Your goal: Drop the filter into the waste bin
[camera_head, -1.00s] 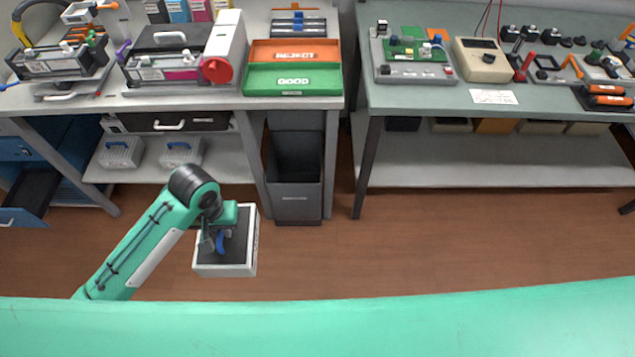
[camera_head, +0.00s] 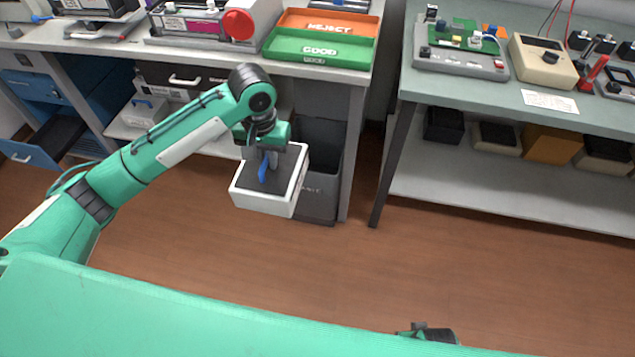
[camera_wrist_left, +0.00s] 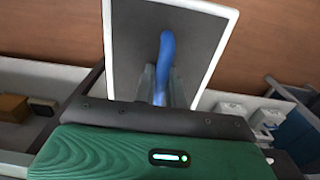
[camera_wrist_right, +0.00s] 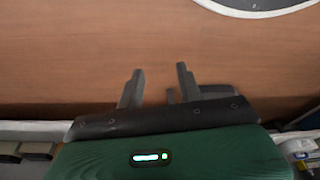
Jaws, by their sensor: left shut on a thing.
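The filter (camera_head: 260,200) is a white-edged box with a dark top and a blue handle. My left gripper (camera_head: 267,160) is shut on the blue handle and holds the filter in the air. In the left wrist view the filter (camera_wrist_left: 132,50) hangs beyond the fingers, with the handle between them. The dark grey waste bin (camera_head: 318,193) stands on the floor under the left bench's right end. The filter covers the bin's left part in the head view, and the bin's mouth is partly hidden. My right gripper (camera_head: 430,332) is low in the head view. Its fingers (camera_wrist_right: 160,85) are apart and empty.
The left bench carries the green GOOD tray (camera_head: 318,48) and the orange REJECT tray (camera_head: 335,24) above the bin. A right bench (camera_head: 455,93) has a lower shelf with several boxes. A bench leg (camera_head: 390,175) stands right of the bin. The floor in front is clear.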

